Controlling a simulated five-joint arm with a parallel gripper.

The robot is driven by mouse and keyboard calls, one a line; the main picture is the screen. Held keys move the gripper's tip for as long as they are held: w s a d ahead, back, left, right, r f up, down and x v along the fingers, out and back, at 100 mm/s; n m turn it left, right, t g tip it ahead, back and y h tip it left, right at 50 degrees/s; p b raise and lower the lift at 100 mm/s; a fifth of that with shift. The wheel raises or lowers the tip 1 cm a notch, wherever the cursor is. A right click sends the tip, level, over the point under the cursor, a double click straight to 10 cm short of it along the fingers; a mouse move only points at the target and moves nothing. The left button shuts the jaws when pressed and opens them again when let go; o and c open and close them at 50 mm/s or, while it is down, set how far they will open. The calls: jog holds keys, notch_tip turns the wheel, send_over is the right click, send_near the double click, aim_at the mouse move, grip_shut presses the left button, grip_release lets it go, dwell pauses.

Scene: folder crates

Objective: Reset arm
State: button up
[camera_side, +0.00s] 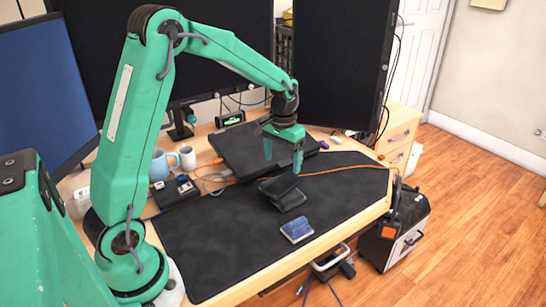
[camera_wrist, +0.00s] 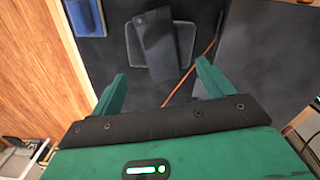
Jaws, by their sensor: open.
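My green gripper (camera_side: 283,164) hangs above the dark desk mat (camera_side: 225,245), pointing down, its two fingers apart and nothing between them. In the wrist view my gripper (camera_wrist: 160,73) also shows spread, empty fingers. Below it, a black flat object (camera_side: 284,194) lies on the mat. In the wrist view this looks like a dark phone-like slab (camera_wrist: 154,42) lying across a grey square pad (camera_wrist: 184,40). The fingers appear apart from both. No crate or folder is clearly visible.
A small blue box (camera_side: 297,230) lies near the mat's front edge. A closed black laptop (camera_side: 245,150) lies behind. A blue mug (camera_side: 160,166) and white cup (camera_side: 188,157) stand at left. Dark monitors (camera_side: 340,65) rise at the back. An orange cable (camera_side: 340,170) crosses the mat.

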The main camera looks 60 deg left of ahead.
dwell(0.4)
jog(key=s+d+r+m+t, duration=0.1)
jog(key=s+d+r, duration=0.2)
jog(key=s+r, duration=0.15)
jog(key=s+d+r+t, duration=0.1)
jog(key=s+d+r, duration=0.25)
jog(key=r, duration=0.25)
jog(key=s+d+r+m+t, duration=0.1)
jog(key=s, duration=0.5)
jog(key=s+d+r+m+t, duration=0.1)
jog(key=s+d+t, duration=0.1)
jog(key=s, duration=0.5)
jog(key=shift+s+d+r+t, duration=0.25)
jog(key=shift+s+t, duration=0.05)
